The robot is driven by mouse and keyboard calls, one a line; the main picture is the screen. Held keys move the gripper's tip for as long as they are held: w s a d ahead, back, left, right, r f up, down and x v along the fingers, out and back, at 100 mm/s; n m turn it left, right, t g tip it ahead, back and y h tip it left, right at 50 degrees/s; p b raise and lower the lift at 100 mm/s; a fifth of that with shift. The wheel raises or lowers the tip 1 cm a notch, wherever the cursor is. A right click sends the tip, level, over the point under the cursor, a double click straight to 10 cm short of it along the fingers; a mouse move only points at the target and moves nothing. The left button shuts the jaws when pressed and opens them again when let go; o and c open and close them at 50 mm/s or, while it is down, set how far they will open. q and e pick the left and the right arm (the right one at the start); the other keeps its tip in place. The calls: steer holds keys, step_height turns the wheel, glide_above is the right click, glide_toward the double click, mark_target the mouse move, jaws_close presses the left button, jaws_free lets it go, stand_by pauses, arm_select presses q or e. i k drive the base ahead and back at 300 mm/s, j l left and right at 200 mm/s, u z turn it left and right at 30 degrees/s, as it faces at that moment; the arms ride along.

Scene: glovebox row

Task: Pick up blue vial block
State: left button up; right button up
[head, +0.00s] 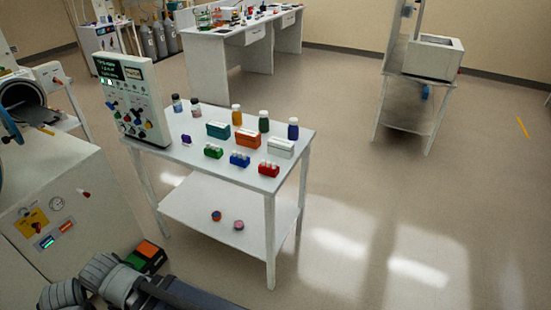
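Neither of my grippers shows in the head view. Dark grey arm parts (120,285) reach in at the bottom left, with no fingertips visible.
Behind the blocks are teal, orange and white boxes and several capped bottles. A control panel (130,98) stands at the table's left end. A large white machine (75,215) is at left. Floor at right (400,220) is clear, with a stand (415,100) beyond.

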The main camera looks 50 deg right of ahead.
mark_target(236, 158)
steer(key=z, duration=1.4)
